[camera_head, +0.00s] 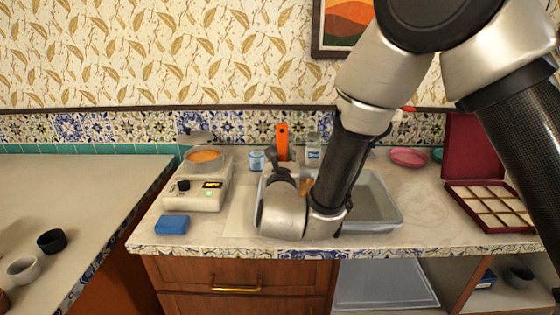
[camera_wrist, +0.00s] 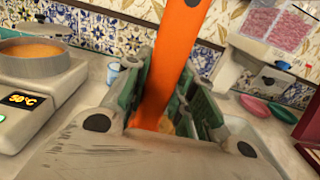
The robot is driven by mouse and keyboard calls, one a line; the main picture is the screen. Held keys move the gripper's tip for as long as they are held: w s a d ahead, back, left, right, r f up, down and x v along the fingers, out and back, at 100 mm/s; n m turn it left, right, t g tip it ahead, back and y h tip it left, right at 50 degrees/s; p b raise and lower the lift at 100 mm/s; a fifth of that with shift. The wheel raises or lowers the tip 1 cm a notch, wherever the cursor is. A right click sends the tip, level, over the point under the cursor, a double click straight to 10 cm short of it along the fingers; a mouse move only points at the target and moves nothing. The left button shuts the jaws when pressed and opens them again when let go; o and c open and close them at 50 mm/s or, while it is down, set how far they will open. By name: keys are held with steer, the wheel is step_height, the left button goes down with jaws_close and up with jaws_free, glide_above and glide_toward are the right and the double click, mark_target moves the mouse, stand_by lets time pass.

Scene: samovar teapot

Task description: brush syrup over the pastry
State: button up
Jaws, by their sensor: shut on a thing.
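My gripper (camera_wrist: 172,88) is shut on an upright, flat orange handle (camera_wrist: 180,50), which I take for the brush. The handle (camera_head: 282,136) also shows above my gripper in the head view; its lower end is hidden. A pot of orange syrup (camera_head: 205,155) stands on a hot plate (camera_head: 196,192) to the left of my gripper. The pot's syrup (camera_wrist: 30,50) shows at the left of the wrist view, with the hot plate's display reading 50°C. A small golden-brown patch (camera_head: 306,187), perhaps the pastry, shows beside my arm, mostly hidden.
A grey basin (camera_head: 385,222) lies right of and behind my arm. Jars (camera_head: 313,150) stand at the back. A blue sponge (camera_head: 172,224) is at front left. A red compartment box (camera_head: 490,224) and a pink dish (camera_head: 408,156) are at right. A gap separates the left counter (camera_head: 90,185).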

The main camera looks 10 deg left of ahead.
steer(key=shift+w+d+x, duration=0.25)
steer(key=shift+d+x, duration=0.9)
steer(key=shift+x, duration=4)
steer(key=shift+v, duration=8.75)
steer(key=shift+a+x, duration=0.25)
steer(key=shift+x, duration=8.6)
steer(key=d+v, duration=0.1)
steer(key=v, duration=0.6)
steer(key=shift+s+d, duration=0.15)
steer(key=shift+d, duration=0.15)
